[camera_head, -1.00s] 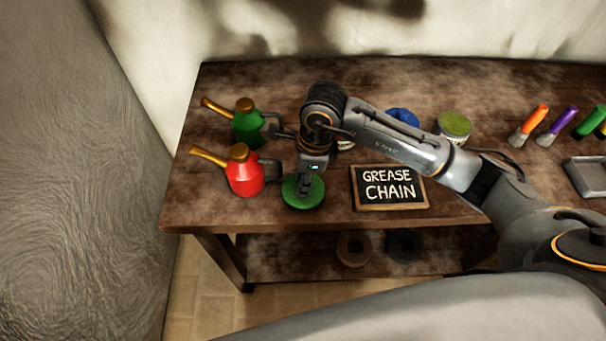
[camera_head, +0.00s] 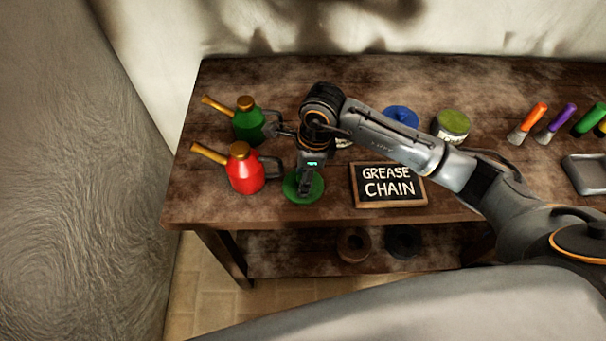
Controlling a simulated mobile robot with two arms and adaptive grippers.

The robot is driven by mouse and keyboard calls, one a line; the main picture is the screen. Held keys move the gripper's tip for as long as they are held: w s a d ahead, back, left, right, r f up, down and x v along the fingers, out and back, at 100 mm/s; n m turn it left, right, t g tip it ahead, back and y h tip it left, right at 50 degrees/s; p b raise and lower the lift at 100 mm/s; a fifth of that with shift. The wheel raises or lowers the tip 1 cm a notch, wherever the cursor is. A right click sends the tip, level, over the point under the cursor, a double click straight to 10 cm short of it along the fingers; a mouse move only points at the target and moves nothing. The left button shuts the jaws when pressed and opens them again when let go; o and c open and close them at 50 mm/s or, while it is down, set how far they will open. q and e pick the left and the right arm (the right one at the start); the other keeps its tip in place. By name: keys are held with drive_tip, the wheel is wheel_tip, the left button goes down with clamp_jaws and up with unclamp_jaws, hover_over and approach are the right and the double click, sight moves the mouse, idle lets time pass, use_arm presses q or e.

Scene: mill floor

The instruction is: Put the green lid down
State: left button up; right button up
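The green lid (camera_head: 290,187) is a flat round disc near the front left of the wooden bench, between the red oil can and the chalkboard sign. My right gripper (camera_head: 305,190) reaches in from the right and points down over the lid's middle. Its fingers look close together on the lid, and they hide the part they hold. The lid is at or just above the bench top; I cannot tell if it touches. My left gripper is not in view.
A red oil can (camera_head: 244,174) and a green oil can (camera_head: 247,124) stand left. The "GREASE CHAIN" sign (camera_head: 388,186) lies right of the lid. A blue-topped jar (camera_head: 401,114), a green-topped jar (camera_head: 453,123), brushes (camera_head: 528,122) and a grey tray (camera_head: 588,176) are farther right.

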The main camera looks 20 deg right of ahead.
drive_tip(key=shift+r, duration=0.15)
wheel_tip(320, 180, up, 12)
drive_tip(key=d+b, duration=0.1)
drive_tip(key=b, duration=0.1)
drive_tip(key=shift+s+d, duration=0.25)
drive_tip(key=shift+d, duration=0.1)
